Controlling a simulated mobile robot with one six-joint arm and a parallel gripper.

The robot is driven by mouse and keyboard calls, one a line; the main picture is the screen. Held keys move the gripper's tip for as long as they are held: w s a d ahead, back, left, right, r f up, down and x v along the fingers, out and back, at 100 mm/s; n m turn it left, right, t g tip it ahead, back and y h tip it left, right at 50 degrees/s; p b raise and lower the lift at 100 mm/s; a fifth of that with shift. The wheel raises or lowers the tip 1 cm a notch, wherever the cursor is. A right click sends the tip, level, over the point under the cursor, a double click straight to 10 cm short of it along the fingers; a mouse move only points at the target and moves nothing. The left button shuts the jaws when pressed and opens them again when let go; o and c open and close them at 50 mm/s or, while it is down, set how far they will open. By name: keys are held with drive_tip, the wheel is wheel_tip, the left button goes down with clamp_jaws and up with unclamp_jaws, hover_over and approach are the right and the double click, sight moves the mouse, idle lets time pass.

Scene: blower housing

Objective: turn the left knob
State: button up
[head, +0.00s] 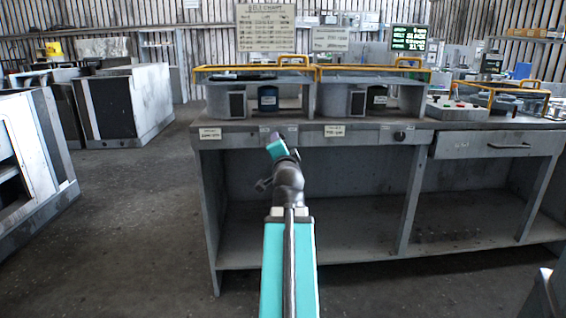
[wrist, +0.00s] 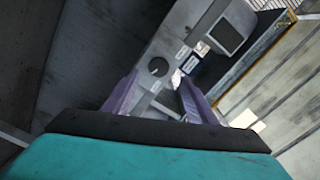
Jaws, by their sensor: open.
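The left knob (wrist: 158,67) is a round dark dial with a pale pointer mark on a grey panel, seen in the wrist view just beyond my fingertips. My gripper (wrist: 158,82) is open, with its two purple fingers apart and nothing between them. The knob lies ahead of the gap, and I see no contact. In the head view my gripper (head: 275,140) is at the front edge of the bench (head: 230,141) and hides the left knob. A second dark knob (head: 399,136) sits farther right on the same front edge.
Small labels (head: 334,130) are fixed along the bench front. Yellow-railed housings (head: 297,93) stand on the bench top. A drawer with a handle (head: 508,146) is at the right. Open floor (head: 130,210) lies to the left, with grey cabinets (head: 125,100) beyond.

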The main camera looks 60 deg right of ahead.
drive_tip(key=shift+s+a+f+b, duration=0.2)
drive_tip(key=shift+s+a+b, duration=0.2)
drive_tip(key=shift+b, duration=1.05)
drive_tip(key=shift+b+v, duration=2.7)
drive_tip(key=shift+b, duration=0.9)
drive_tip(key=shift+r, duration=0.15)
